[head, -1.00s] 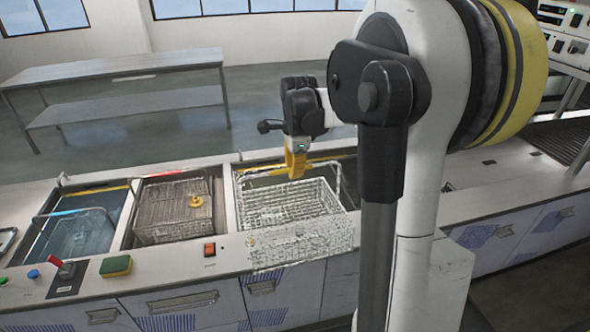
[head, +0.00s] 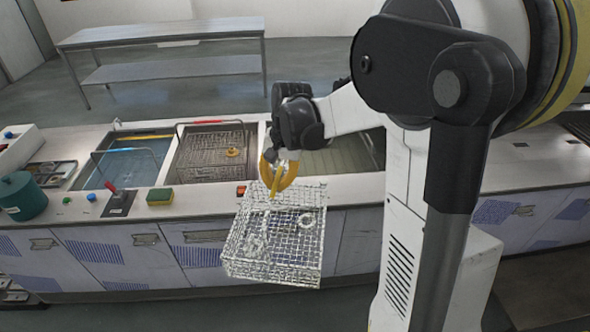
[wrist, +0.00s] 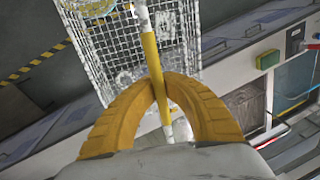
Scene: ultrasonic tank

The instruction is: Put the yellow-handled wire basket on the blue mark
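The yellow-handled wire basket (head: 275,245) hangs in the air in front of the counter, tilted, in the head view. My gripper (head: 279,174) has two curved yellow fingers, shut on the basket's handle. In the wrist view the fingertips (wrist: 161,86) meet around the yellow sleeve of the handle (wrist: 151,60), and the basket's mesh (wrist: 105,45) lies beyond them. Small pale things seem to be inside the basket, too unclear to name. I cannot make out the blue mark in either view.
The counter (head: 340,188) has sunken tanks. The right tank (head: 335,157) holds no basket; the middle tank holds another wire basket (head: 212,152). The left tank (head: 125,165) has blue liquid. A sponge (head: 160,196) and a green pot (head: 21,196) stand on the counter. A table (head: 160,40) stands behind.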

